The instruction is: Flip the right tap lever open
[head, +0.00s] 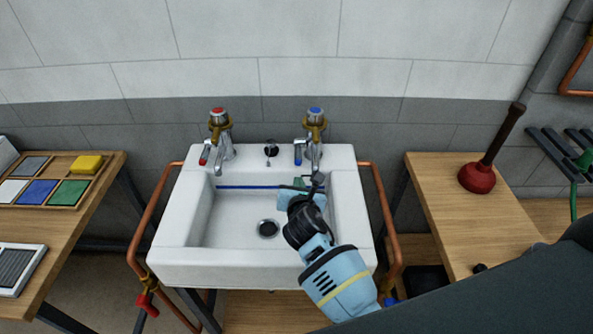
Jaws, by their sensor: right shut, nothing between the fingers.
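The right tap (314,135) stands at the back right of the white sink (208,262). It is chrome with a brass collar and a blue cap. Its lever (298,152) has a blue tip and hangs down on the left side of the spout. My right gripper (318,181) is shut and empty. It is over the basin, in front of and below the right tap's spout. In the picture it looks apart from the lever; the depth between them is hard to judge. My left gripper is not in view.
The left tap (221,138) has a red cap and a red-tipped lever. A wooden table with a tray of coloured pads (40,193) stands left. A plunger (478,177) stands on the right table. Copper pipes (375,200) run beside the sink.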

